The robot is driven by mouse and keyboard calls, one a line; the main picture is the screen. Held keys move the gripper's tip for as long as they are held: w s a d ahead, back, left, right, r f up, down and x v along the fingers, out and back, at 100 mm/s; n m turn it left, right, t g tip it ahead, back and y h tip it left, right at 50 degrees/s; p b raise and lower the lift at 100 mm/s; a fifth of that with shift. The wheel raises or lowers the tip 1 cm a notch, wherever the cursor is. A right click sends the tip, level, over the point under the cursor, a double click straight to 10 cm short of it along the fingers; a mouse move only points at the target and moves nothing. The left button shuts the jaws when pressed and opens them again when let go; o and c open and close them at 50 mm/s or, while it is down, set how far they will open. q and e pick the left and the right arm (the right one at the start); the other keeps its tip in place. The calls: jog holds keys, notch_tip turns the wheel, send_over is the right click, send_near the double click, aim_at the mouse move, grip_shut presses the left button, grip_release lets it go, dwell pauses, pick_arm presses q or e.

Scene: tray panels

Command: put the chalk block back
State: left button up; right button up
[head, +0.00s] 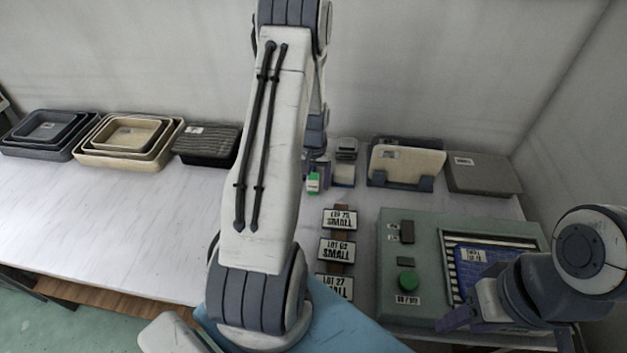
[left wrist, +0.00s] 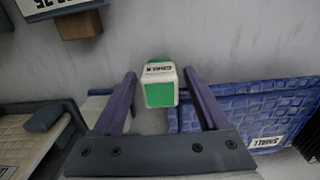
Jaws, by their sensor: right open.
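The chalk block (head: 313,183) is a small white block with a green face and a CHALK label. In the left wrist view the chalk block (left wrist: 160,92) sits centred between the purple fingertips of my left gripper (left wrist: 160,78). I cannot tell whether the block's underside touches anything. My right gripper (head: 463,312) is open and empty above the green fixture (head: 393,290) at front right.
A beige tray (head: 408,163) stands in a holder behind right, beside a small beige-topped stand (head: 344,174). Several LOT signs (head: 337,250) line the table. A blue SMALL panel (left wrist: 245,110) is near the left gripper. Nested trays (head: 130,140) stand back left; the left table is clear.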

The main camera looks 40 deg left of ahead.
aim_at(314, 176)
pick_arm(q)
notch_tip(314, 176, up, 12)
jog(key=shift+r+b, duration=0.25)
jog(key=shift+b, duration=0.2)
jog(key=s+d+r+m, duration=0.2)
jog(key=d+r+m, duration=0.1)
jog(key=d, duration=0.8)
jog(key=s+d+r+m, duration=0.2)
jog(key=d+r+m, duration=0.15)
jog(key=d, duration=0.75)
jog(key=s+d+r+m, duration=0.1)
jog(key=s+d+m, duration=0.2)
jog(key=s+d, duration=0.3)
jog(key=s+d+r+m+h, duration=0.1)
jog(key=s+d+m, duration=0.3)
jog(key=s, duration=0.7)
jog(key=shift+s+d+r, duration=0.15)
jog(key=shift+d, duration=0.85)
